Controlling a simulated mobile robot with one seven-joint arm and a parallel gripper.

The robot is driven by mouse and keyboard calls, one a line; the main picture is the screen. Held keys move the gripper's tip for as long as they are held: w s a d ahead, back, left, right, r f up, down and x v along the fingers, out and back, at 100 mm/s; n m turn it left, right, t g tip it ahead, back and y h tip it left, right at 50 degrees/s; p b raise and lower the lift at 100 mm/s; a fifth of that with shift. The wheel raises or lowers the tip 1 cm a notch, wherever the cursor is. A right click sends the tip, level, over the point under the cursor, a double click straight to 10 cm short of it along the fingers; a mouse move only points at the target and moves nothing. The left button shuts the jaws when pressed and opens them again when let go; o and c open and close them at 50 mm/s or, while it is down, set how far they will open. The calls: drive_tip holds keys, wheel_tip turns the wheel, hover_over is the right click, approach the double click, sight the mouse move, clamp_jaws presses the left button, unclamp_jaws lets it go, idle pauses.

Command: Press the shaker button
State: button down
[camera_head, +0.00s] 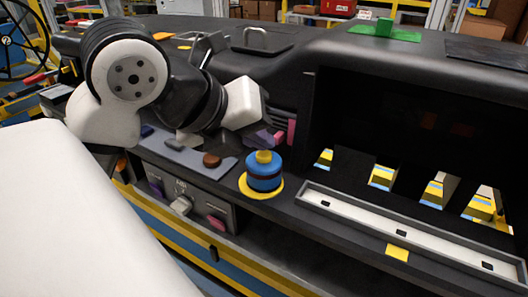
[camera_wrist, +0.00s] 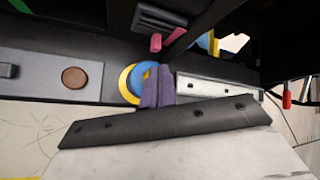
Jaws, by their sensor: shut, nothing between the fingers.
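A round blue button-like cylinder (camera_head: 264,172) with a dark band and a yellow cap stands upright on a yellow round base on the dashboard ledge. I cannot tell for certain that it is the shaker button. In the wrist view its blue and yellow disc (camera_wrist: 142,80) is partly hidden by my fingers. My gripper (camera_head: 262,139), with purple fingers, is shut and empty. It is just above and behind the cylinder in the head view. In the wrist view the fingers (camera_wrist: 158,86) overlap the disc's right edge; I cannot tell whether they touch it.
A grey plate (camera_head: 185,158) with a brown round knob (camera_head: 212,160) lies left of the cylinder. Pink pieces (camera_head: 292,131) are on the panel behind. A white slotted strip (camera_head: 390,228) runs to the right, before a dark recess with several yellow-blue blocks. A lower panel has a pink knob (camera_head: 216,222).

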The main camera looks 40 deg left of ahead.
sight(258, 163)
drive_tip(key=shift+f+b, duration=0.4)
drive_tip(key=shift+b, duration=0.05)
idle(0.3)
drive_tip(key=shift+r, duration=0.1)
drive_tip(key=shift+r+p, duration=0.45)
drive_tip(key=shift+r, duration=0.25)
wheel_tip(258, 163, up, 5)
drive_tip(key=p, duration=0.3)
idle(0.4)
idle(0.8)
